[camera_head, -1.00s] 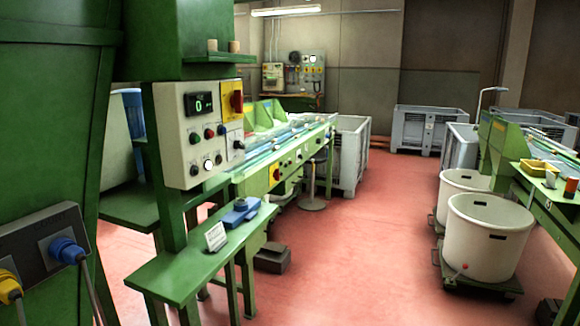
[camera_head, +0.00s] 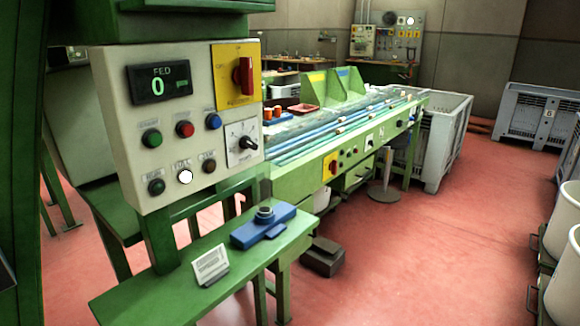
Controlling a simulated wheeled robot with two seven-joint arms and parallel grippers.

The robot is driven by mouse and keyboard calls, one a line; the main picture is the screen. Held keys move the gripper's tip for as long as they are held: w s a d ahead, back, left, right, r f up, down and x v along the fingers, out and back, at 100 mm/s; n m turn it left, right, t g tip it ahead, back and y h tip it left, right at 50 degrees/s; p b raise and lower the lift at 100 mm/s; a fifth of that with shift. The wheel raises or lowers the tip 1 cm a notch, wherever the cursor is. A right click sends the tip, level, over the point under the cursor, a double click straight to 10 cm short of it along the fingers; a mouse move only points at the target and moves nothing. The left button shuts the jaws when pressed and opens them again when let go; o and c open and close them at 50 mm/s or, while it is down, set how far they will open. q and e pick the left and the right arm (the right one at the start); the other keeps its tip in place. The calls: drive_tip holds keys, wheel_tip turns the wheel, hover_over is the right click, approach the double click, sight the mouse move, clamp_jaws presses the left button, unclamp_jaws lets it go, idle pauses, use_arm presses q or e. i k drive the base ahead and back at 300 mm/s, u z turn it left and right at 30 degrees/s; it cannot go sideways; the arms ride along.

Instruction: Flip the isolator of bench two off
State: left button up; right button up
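A beige control panel (camera_head: 125,110) stands close at the left on a green machine. It has a display reading "FED 0", several coloured push buttons and a small black knob. A red rotary switch on a yellow plate (camera_head: 225,92) sits at its upper right; the red handle (camera_head: 243,77) looks upright. Another red switch on a yellow plate (camera_head: 331,167) is on the front of the long green bench (camera_head: 300,180) behind. I cannot read which of them belongs to bench two. Neither of my grippers is in view.
A green shelf (camera_head: 130,299) below the panel holds a blue device (camera_head: 264,226) and a white card (camera_head: 210,265). Grey crates (camera_head: 442,140) stand behind the bench. White tubs (camera_head: 562,285) stand at the right edge. The red floor (camera_head: 430,240) in the middle is clear.

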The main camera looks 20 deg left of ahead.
sight(332, 166)
drive_tip(key=i, duration=0.65)
drive_tip(key=z, duration=0.85)
drive_tip(key=i, duration=1.7)
drive_tip(key=u, duration=1.1)
drive_tip(key=i, duration=0.95)
drive_tip(key=u, duration=1.05)
